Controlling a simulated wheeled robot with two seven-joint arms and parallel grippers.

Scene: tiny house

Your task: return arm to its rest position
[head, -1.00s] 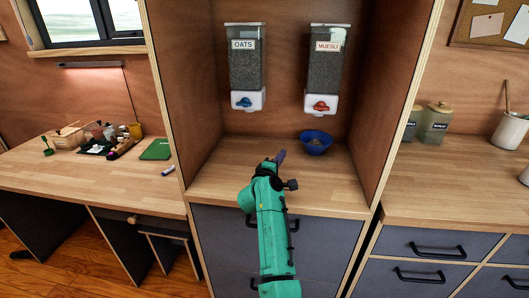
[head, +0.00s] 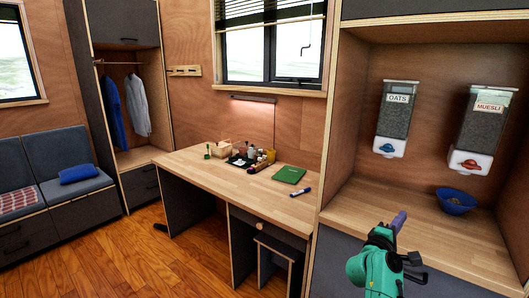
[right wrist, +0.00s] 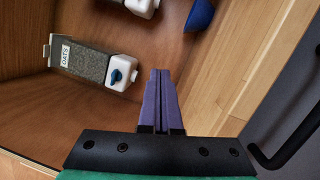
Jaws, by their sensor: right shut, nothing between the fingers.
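My right gripper (head: 398,222) is green with purple fingers, at the lower right of the head view, in front of the cupboard's wooden counter. Its fingers are closed together with nothing between them, as the right wrist view (right wrist: 163,85) also shows. The right arm comes in from the bottom of the head view. My left gripper is not in view.
A blue bowl (head: 455,201) stands on the counter (head: 430,235) right of the gripper. The oats dispenser (head: 396,115) and muesli dispenser (head: 482,130) hang above. A desk (head: 215,172) with a green book (head: 289,175) stands left. The floor (head: 170,260) is open further left.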

